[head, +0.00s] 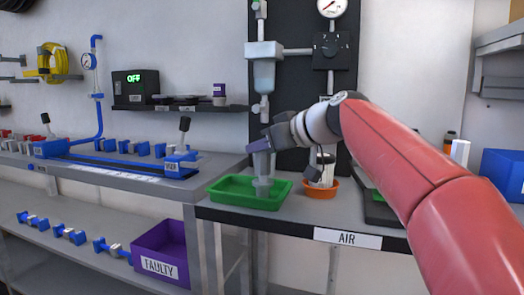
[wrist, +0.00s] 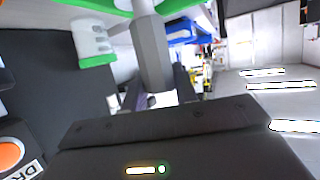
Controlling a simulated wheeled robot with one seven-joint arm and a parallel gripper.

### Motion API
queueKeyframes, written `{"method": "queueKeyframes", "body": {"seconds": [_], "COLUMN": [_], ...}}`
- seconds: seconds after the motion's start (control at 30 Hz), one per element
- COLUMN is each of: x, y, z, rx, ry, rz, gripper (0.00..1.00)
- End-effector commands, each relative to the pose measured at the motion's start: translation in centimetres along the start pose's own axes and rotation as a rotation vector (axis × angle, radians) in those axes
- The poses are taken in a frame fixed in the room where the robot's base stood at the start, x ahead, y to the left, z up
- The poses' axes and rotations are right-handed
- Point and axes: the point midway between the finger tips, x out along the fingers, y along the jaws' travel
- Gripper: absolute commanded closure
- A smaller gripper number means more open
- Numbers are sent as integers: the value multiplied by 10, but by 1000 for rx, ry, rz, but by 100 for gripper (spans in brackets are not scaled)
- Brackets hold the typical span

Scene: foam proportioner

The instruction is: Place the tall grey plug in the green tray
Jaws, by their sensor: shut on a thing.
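An orange bowl (head: 320,190) with items stands just right of the tray. A grey vessel and pipe (head: 264,75) hang on the black panel behind. A dark tray (head: 380,208) lies further right. A purple FAULTY bin (head: 160,252) is on the lower left shelf.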

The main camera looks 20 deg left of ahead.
Motion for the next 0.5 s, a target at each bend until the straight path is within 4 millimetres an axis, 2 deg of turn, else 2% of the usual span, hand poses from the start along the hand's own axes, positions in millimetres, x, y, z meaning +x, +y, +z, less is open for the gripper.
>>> {"method": "queueKeyframes", "body": {"seconds": [0.17,0.2,0.37,0.5], "x": [1,1,1,1], "y": [0,0,0,0], "z": [3,3,2,2], "rx": [0,0,0,0], "ry": [1,0,0,0], "rz": [0,0,0,0], "gripper": [100,68,49,49]}}
